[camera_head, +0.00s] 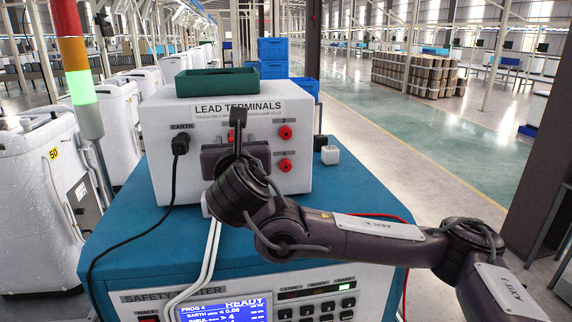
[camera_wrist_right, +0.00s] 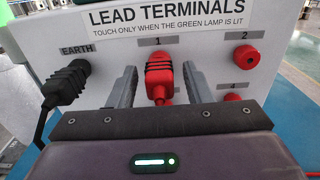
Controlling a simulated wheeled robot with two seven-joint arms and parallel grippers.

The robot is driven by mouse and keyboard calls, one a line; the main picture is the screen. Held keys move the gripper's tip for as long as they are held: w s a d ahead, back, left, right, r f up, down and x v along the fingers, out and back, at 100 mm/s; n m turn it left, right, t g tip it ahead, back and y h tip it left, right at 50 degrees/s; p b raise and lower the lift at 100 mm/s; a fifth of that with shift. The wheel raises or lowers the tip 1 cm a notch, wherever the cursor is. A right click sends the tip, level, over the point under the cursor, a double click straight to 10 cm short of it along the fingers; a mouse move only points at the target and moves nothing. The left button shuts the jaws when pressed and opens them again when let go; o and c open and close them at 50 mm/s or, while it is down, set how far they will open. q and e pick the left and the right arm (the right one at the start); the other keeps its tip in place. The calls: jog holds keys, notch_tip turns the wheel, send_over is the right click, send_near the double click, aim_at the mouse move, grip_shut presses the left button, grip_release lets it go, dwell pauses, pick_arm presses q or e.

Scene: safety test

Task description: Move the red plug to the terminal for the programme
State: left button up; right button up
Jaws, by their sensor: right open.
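The red plug (camera_wrist_right: 158,78) sits at terminal 1 of the white LEAD TERMINALS box (camera_head: 165,140). My right gripper (camera_wrist_right: 158,68) is open, with one finger on each side of the plug and a visible gap to each. In the head view my right gripper (camera_head: 232,150) hides the plug and the left terminals. Red terminal 2 (camera_wrist_right: 247,57) and terminal 4 (camera_wrist_right: 232,97) have no plug in them. Terminal 3 is mostly hidden behind the plug. The tester screen (camera_head: 225,308) reads PROG 4 and READY. My left gripper is out of view.
A black plug (camera_wrist_right: 66,82) with a cable is in the EARTH socket, left of the gripper. A green tray (camera_head: 217,83) lies on the box. The lamp tower (camera_head: 80,88) glows green.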

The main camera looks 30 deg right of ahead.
jog(key=shift+b, duration=0.4)
dwell(0.7)
grip_shut()
jog(key=shift+s+f, duration=0.1)
dwell(0.3)
jog(key=shift+s+a, duration=0.1)
jog(key=shift+b+v, duration=1.35)
jog(key=shift+v, duration=1.45)
